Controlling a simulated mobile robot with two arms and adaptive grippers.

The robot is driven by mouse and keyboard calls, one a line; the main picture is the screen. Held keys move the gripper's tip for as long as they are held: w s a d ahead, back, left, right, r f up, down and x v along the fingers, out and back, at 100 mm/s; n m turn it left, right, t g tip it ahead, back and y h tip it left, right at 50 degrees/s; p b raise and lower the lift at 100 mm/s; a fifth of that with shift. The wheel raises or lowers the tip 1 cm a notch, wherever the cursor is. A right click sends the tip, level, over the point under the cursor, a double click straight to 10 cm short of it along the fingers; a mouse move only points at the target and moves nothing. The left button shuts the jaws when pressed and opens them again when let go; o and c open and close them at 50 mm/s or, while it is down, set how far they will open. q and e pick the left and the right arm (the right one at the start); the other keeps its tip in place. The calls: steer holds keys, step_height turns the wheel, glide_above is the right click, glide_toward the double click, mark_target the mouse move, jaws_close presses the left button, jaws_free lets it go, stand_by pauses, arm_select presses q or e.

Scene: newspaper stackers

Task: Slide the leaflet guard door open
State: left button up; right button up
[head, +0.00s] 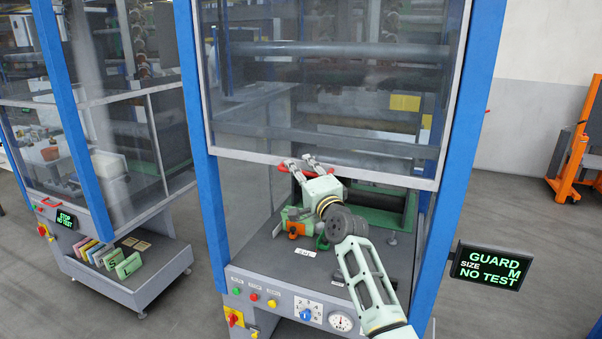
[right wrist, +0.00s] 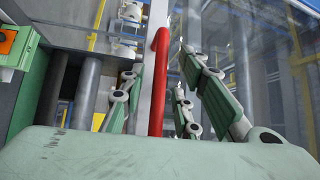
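The leaflet guard door (head: 330,85) is a clear panel in a grey frame between blue posts. Its lower edge hangs above the grey deck, with an opening beneath. A red handle (head: 279,169) runs along its bottom rail; it also shows upright in the right wrist view (right wrist: 157,85). My right gripper (head: 298,163) is at the handle in the head view. In the right wrist view its fingers (right wrist: 158,78) stand apart on both sides of the handle; I cannot tell whether they touch it. My left gripper is not in view.
Below the door, the deck (head: 270,258) carries a green and orange mechanism (head: 297,226). A display (head: 489,266) on the right reads GUARD, SIZE M, NO TEST. Another machine (head: 110,120) stands on the left. An orange lift frame (head: 573,165) stands far right. Floor between is clear.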

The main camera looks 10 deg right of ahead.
steer(key=shift+s, duration=0.1)
steer(key=v, duration=1.1)
steer(key=shift+s, duration=0.4)
steer(key=shift+d+f, duration=0.1)
steer(key=shift+f, duration=0.05)
